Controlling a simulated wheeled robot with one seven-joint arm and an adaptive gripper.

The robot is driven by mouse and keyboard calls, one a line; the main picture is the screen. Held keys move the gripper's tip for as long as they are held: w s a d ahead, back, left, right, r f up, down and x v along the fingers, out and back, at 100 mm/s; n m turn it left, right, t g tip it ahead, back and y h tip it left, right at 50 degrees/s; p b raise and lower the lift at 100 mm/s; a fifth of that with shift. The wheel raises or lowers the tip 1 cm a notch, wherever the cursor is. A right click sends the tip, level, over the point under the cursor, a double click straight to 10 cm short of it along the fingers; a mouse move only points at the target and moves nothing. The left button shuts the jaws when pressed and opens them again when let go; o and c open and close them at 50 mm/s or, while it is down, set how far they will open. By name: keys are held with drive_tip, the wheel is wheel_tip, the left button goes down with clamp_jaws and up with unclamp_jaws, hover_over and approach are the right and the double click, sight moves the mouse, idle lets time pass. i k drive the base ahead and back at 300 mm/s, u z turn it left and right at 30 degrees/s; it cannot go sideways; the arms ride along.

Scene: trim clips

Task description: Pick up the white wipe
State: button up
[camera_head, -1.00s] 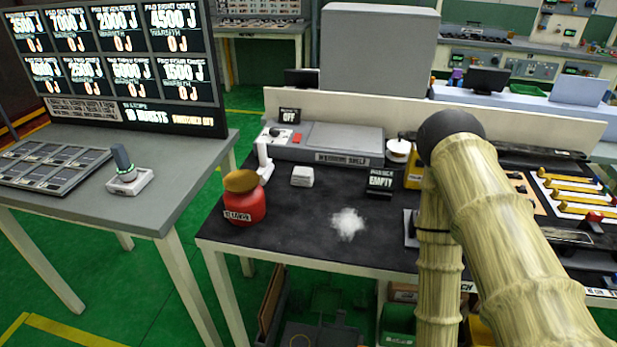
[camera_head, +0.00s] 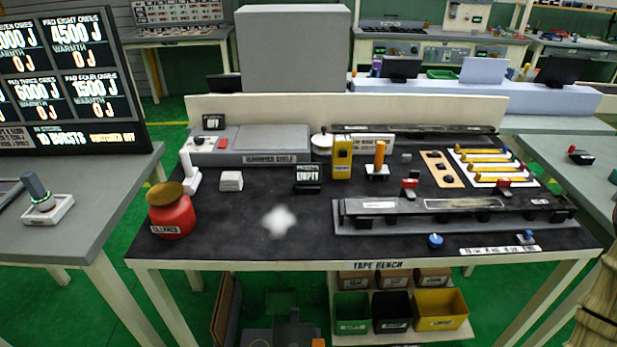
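A small folded white wipe or stack of wipes (camera_head: 231,181) lies on the black top of the tape bench, left of centre, in front of the warming shelf. A fuzzy, soft-edged white patch (camera_head: 279,220) lies nearer the front edge; I cannot tell whether it is cloth or a smear. A red jar labelled cleaner (camera_head: 172,216) with a brown top stands to the left of both. My gripper is out of view; only a pale ribbed part of my arm shows at the lower right edge, well away from the white things.
A white upright post (camera_head: 188,168) stands just left of the wipe. The warming shelf (camera_head: 270,139) is behind it, and a black sign reading empty (camera_head: 308,178) is to its right. Bins sit underneath.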

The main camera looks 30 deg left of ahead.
sight(230, 180)
drive_tip(key=z, duration=1.85)
drive_tip(key=k, duration=1.6)
drive_tip(key=u, duration=2)
